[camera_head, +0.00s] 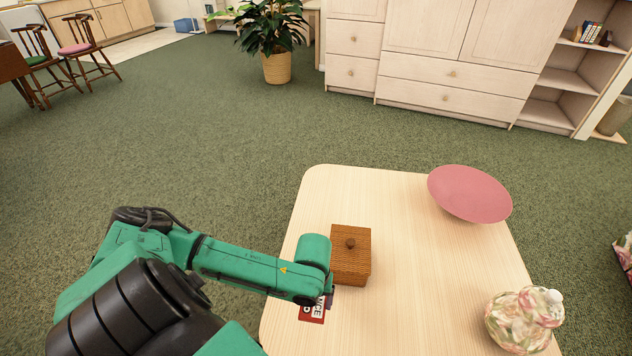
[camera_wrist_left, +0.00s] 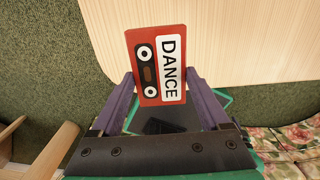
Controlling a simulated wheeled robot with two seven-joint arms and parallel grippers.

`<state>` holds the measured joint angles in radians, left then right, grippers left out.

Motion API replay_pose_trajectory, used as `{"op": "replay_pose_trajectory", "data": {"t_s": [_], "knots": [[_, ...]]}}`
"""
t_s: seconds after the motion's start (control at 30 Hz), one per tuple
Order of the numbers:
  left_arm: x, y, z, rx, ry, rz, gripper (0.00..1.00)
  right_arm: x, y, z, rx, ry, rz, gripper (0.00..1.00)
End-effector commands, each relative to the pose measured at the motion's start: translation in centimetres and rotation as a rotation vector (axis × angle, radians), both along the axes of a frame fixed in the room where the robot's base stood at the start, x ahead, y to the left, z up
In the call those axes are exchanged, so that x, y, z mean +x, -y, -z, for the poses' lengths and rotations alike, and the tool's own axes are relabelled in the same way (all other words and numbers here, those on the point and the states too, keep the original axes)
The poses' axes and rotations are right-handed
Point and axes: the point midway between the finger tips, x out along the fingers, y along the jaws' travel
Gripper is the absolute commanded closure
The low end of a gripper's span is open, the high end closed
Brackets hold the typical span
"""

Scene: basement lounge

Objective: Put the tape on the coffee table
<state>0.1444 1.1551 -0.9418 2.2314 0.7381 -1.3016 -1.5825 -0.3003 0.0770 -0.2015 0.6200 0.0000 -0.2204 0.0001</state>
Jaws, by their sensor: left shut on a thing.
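The tape is a red cassette with a white "DANCE" label; it shows in the head view (camera_head: 311,313) and upright in the left wrist view (camera_wrist_left: 151,53). My left gripper (camera_head: 325,299) is shut on it, with purple fingers (camera_wrist_left: 159,82) on both sides of the tape. The tape is over the left part of the pale wooden coffee table (camera_head: 395,300), in front of the wooden box. I cannot tell whether it touches the tabletop. The table also shows in the wrist view (camera_wrist_left: 250,45). My right gripper is in neither view.
A brown lidded wooden box (camera_head: 351,262) stands close to my left gripper. A pink bowl (camera_head: 470,194) sits at the table's far right, and a floral jar (camera_head: 524,322) at the near right. The table's middle is clear. Green carpet (camera_head: 200,150) surrounds it.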

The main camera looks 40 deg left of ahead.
Motion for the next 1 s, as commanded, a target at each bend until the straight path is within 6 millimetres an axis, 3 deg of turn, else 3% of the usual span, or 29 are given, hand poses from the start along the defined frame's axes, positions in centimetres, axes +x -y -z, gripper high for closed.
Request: {"op": "replay_pose_trajectory", "data": {"t_s": [0.3,0.4,0.6,0.77,1.0], "knots": [[0.0,0.0,6.3,-0.001,-0.001,-0.001,0.77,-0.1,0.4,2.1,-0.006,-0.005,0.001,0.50],[0.0,0.1,8.2,-0.001,-0.001,-0.001,0.77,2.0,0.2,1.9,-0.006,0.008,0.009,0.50],[0.0,0.1,10.4,-0.001,0.001,-0.001,0.77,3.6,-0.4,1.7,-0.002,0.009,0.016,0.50],[0.0,0.0,13.4,0.001,-0.001,-0.001,0.77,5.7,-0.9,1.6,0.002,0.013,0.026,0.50],[0.0,0.0,13.8,0.001,0.001,0.000,0.77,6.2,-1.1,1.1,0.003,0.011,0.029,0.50]]}}
